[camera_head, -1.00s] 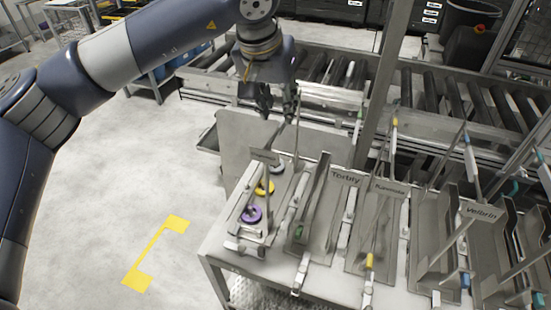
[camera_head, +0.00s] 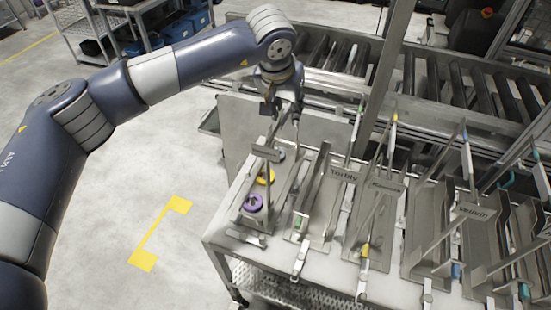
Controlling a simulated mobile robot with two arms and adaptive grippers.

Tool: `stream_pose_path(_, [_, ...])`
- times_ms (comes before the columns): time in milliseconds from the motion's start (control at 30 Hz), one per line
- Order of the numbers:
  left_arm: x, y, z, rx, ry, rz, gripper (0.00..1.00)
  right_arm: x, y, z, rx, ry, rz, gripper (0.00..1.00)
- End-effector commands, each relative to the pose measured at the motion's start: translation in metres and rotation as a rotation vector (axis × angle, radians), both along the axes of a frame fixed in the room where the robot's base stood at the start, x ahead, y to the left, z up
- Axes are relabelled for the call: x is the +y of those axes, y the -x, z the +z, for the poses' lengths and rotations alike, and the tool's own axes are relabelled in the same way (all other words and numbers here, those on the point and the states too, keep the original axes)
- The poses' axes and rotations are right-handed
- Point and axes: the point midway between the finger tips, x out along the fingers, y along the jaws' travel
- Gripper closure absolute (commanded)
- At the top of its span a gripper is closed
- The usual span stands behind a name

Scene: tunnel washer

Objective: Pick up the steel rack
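Several steel racks stand in a row on a light table. The leftmost steel rack (camera_head: 250,224) holds a purple disc (camera_head: 253,203), a yellow disc (camera_head: 266,176) and a darker disc behind them. A small plate (camera_head: 266,153) sits at its top. To its right are racks labelled Torbly (camera_head: 344,173) and Velbrin (camera_head: 474,211), with another between them whose label is hard to read. My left gripper (camera_head: 283,110) hangs fingers down above the far end of the leftmost rack. Its fingers look apart, with nothing clearly held; contact with the rack cannot be told. My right gripper is out of view.
The racks stand close together on the table (camera_head: 225,233). A roller conveyor (camera_head: 440,90) runs behind them. A metal post (camera_head: 385,75) rises behind the table. The floor to the left is free, with a yellow marking (camera_head: 160,235). A shelf unit (camera_head: 135,25) stands at the back left.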

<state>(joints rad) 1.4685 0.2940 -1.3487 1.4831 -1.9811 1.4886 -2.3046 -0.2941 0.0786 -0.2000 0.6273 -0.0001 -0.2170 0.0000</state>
Motion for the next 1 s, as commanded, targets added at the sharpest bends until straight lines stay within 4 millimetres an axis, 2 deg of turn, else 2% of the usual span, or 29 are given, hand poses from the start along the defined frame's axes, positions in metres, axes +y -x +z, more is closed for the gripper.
stream_pose_path(33, [0.0, -0.002, -0.005, 0.006, 0.0, 0.002, 0.69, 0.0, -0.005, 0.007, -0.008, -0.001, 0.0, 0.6])
stream_pose_path(133, [-0.001, -0.005, -0.014, 0.004, -0.001, 0.002, 0.69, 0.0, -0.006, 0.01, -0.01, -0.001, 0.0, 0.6])
stream_pose_path(367, [-0.001, -0.006, -0.017, 0.001, 0.0, 0.001, 0.69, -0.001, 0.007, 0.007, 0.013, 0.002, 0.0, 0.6])
stream_pose_path(400, [-0.001, -0.006, -0.017, 0.001, 0.0, 0.001, 0.71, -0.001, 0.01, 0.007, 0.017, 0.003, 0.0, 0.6])
stream_pose_path(533, [-0.001, -0.006, -0.017, 0.001, 0.0, 0.001, 1.0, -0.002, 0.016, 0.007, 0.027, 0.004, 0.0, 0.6])
stream_pose_path(1000, [-0.002, -0.007, -0.012, -0.006, 0.004, 0.0, 1.0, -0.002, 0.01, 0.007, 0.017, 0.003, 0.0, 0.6])
